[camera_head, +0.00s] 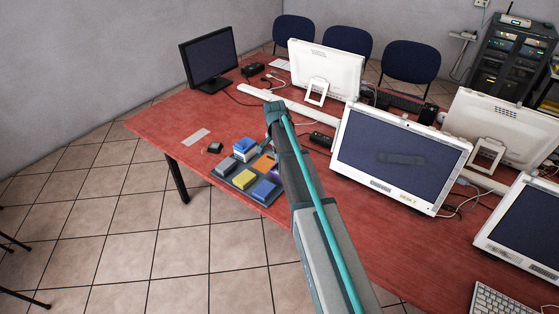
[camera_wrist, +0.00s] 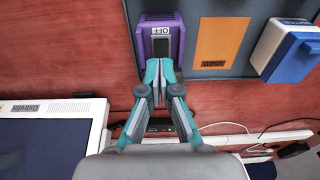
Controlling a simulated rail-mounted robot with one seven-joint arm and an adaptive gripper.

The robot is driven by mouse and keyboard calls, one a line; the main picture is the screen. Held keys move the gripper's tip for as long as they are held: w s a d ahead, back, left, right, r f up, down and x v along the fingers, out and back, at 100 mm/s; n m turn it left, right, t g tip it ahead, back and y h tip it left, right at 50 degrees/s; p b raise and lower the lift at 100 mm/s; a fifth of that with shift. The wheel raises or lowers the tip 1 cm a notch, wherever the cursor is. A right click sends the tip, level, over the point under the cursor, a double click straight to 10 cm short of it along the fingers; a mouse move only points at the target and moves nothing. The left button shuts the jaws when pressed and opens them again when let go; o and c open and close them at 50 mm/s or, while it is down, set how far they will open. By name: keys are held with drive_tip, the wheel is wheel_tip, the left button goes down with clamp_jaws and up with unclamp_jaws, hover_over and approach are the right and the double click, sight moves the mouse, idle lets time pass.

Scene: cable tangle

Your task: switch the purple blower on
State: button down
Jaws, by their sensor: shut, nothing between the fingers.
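The purple blower (camera_wrist: 177,40) is at the top of the wrist view, on the edge of the dark board (camera_wrist: 228,67). A dark rectangular face (camera_wrist: 161,46) is set in it, with an upside-down OFF label (camera_wrist: 162,15) at its far end. My gripper (camera_wrist: 160,68) is shut and empty. Its teal fingertips overlap the near end of the blower in the picture; I cannot tell whether they touch it. In the head view my arm covers most of the blower's side of the board.
An orange plate (camera_wrist: 220,40) and a blue-and-white box (camera_wrist: 290,50) are beside the blower. A white-framed monitor (camera_head: 398,155) stands close to my arm. Cables (camera_wrist: 235,126) lie behind the gripper.

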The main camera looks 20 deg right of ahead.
wheel_tip(320, 180, up, 9)
drive_tip(key=b, duration=0.2)
drive_tip(key=shift+s+a, duration=0.25)
drive_tip(key=shift+a, duration=0.2)
